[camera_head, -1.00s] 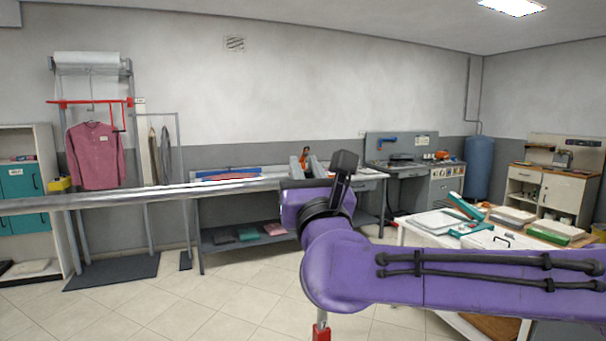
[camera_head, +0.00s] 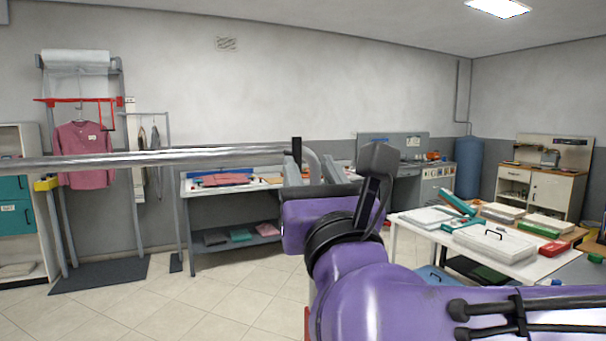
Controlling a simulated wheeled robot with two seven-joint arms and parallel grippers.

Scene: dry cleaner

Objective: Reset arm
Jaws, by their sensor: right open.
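My right arm is purple and comes in from the lower right. Its bent wrist hides part of the scene behind it. My right gripper (camera_head: 312,168) shows as grey fingers standing apart just beyond the purple wrist; it is open, and I see nothing held in it. A black block (camera_head: 376,170) sticks up from the wrist. My left gripper is not in view.
A long metal rail (camera_head: 150,160) crosses from the left edge and bends down close by my right gripper; whether they touch is unclear. A pink shirt (camera_head: 85,150) hangs at the left. A white table (camera_head: 478,255) with boxes stands right. Tiled floor is clear at left.

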